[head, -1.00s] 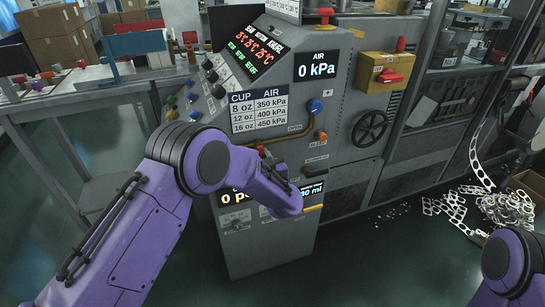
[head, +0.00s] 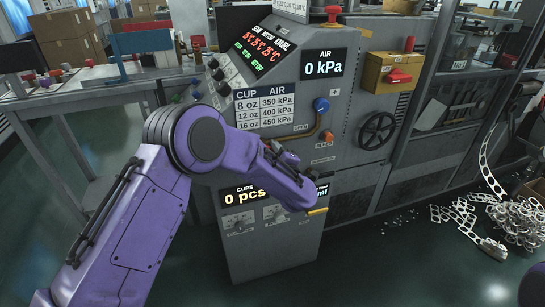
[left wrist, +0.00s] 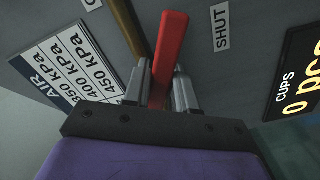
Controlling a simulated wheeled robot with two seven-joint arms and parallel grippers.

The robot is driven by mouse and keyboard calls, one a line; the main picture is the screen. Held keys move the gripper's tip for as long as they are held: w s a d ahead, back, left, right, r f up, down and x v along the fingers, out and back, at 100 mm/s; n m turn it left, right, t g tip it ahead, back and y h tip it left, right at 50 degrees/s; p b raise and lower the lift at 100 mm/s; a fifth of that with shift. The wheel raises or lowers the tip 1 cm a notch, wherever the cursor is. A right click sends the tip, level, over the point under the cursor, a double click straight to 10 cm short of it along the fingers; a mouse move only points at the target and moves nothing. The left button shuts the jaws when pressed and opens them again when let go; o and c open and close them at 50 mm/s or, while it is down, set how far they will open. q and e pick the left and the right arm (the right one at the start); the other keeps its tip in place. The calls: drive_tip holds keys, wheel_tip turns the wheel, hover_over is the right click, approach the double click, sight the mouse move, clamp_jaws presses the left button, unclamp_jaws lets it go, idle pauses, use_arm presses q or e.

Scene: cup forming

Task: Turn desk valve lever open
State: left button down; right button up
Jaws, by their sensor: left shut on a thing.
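The valve lever is a red bar (left wrist: 168,45) on the grey desk panel (left wrist: 205,15). In the left wrist view my left gripper (left wrist: 161,72) is shut on it, one finger on each side. A white SHUT label (left wrist: 221,28) is to the right of the lever. In the head view my purple left wrist (head: 285,180) covers the lever and most of the gripper. My right gripper is out of view.
The panel bears a cup/air pressure table (head: 265,106), an AIR display (head: 323,62) reading 0 kPa, a blue knob (head: 321,105) and a black handwheel (head: 375,131). A brass pipe (left wrist: 128,25) runs beside the lever. Metal scrap (head: 515,218) lies on the floor at right.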

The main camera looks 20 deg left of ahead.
use_arm(q)
drive_tip(key=n+b, duration=0.1)
drive_tip(key=n, duration=0.1)
drive_tip(key=n+b, duration=0.1)
drive_tip(key=n, duration=0.1)
drive_tip(key=shift+w+d+r, duration=0.1)
drive_tip(key=shift+d+r, duration=0.05)
drive_tip(key=shift+r, duration=0.15)
drive_tip(key=shift+r+n+b, duration=0.35)
drive_tip(key=shift+n+b, duration=0.1)
drive_tip(key=shift+n, duration=0.45)
drive_tip(key=c, duration=1)
unclamp_jaws()
drive_tip(key=shift+r, duration=0.1)
drive_tip(key=v, duration=1)
drive_tip(key=shift+d+b, duration=0.25)
drive_tip(key=shift+b, duration=0.1)
